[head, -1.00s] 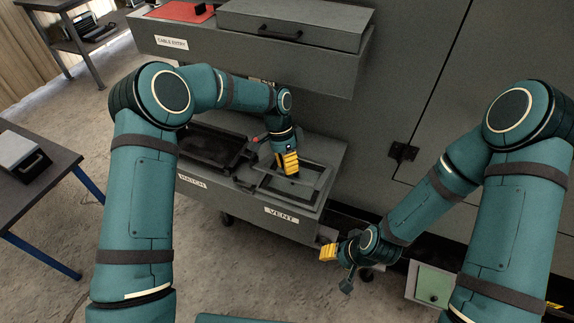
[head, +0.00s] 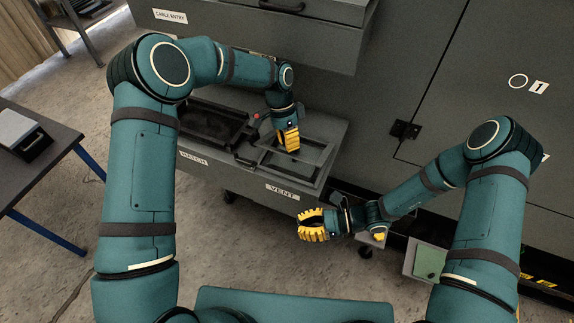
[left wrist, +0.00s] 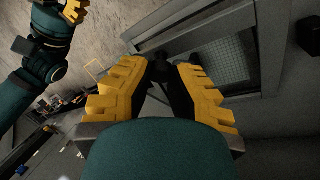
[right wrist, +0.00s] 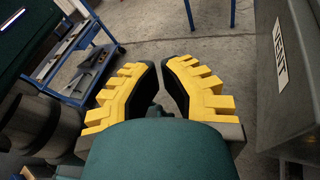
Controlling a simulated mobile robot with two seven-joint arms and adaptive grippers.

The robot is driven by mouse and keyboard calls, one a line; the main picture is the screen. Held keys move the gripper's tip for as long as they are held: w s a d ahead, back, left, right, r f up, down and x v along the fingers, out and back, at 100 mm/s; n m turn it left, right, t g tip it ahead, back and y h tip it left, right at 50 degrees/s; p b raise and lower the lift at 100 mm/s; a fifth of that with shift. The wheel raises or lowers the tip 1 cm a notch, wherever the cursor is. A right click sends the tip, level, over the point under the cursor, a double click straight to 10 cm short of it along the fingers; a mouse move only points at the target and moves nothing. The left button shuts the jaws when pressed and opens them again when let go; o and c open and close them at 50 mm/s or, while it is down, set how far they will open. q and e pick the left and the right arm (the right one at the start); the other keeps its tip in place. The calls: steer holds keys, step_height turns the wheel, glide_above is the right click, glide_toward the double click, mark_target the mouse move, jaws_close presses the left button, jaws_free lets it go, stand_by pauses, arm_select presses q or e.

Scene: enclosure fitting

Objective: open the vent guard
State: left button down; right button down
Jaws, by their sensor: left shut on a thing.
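The vent guard (head: 318,153) is a grey rectangular frame on the right part of the low shelf, above the VENT label (head: 283,191). In the left wrist view its frame (left wrist: 196,32) borders a pale mesh (left wrist: 222,62). My left gripper (head: 290,150) is over the guard. The left wrist view shows its fingers (left wrist: 165,72) shut on a small dark knob (left wrist: 160,68) at the frame's edge. Whether the guard is lifted is hard to tell. My right gripper (head: 299,226) is in front of the shelf, open and empty, its fingertips (right wrist: 164,66) apart.
A dark hatch tray (head: 205,125) lies left of the guard, above the HATCH label (head: 193,158). A grey upper shelf (head: 210,38) overhangs behind. A blue-legged table (head: 55,150) stands at left, and a green-panelled box (head: 428,262) at lower right. Open floor lies in front.

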arm_select(q)
steer(key=shift+d, duration=0.15)
arm_select(e)
steer(key=w+d+r+m+t+y, duration=0.1)
steer(key=w+m+t, duration=0.2)
steer(key=w+d+r+m+t+y, duration=0.1)
steer(key=w+m+t, duration=0.2)
steer(key=w, duration=0.1)
steer(key=w+r+m+t+y, duration=0.1)
steer(key=w+m+t, duration=0.2)
steer(key=w+t, duration=0.1)
steer(key=shift+w+d+r+y, duration=0.2)
steer(key=shift+d+y, duration=0.1)
steer(key=shift+d, duration=0.1)
steer(key=x, duration=0.9)
steer(key=shift+w+a+r, duration=0.15)
steer(key=shift+w+a, duration=0.1)
steer(key=shift+a, duration=0.05)
